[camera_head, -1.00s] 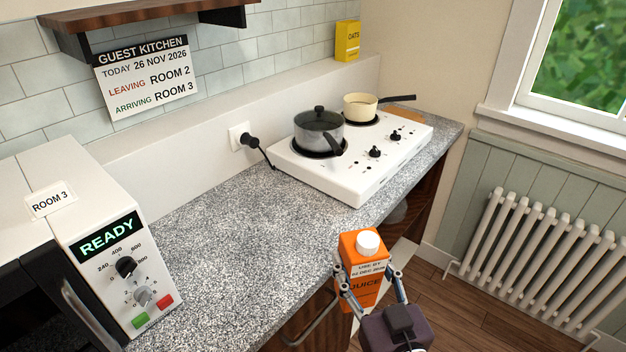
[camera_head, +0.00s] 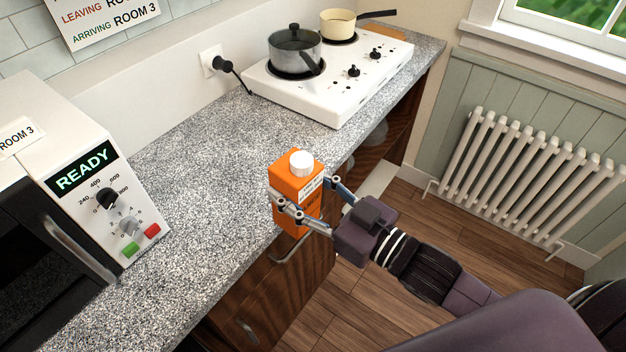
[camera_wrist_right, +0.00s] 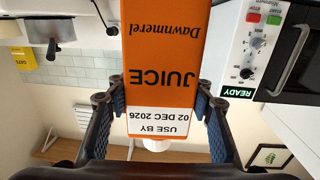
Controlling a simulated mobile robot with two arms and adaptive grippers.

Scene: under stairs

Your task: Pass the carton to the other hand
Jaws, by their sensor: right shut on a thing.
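The orange juice carton (camera_head: 285,182) with a white cap is upright at the counter's front edge in the head view. My right gripper (camera_head: 305,205) is shut on it, with one finger on either side. In the right wrist view the carton (camera_wrist_right: 163,55) fills the middle, upside down, with the words JUICE and USE BY 02 DEC 2026. The right gripper's fingers (camera_wrist_right: 160,115) show on both sides of it there. My left gripper is in neither view.
A microwave (camera_head: 75,170) reading READY stands at left on the speckled counter (camera_head: 215,155). A white hob (camera_head: 340,85) carries a grey pot (camera_head: 294,52) and a cream pan (camera_head: 338,27). A radiator (camera_head: 525,170) is at right. The counter middle is clear.

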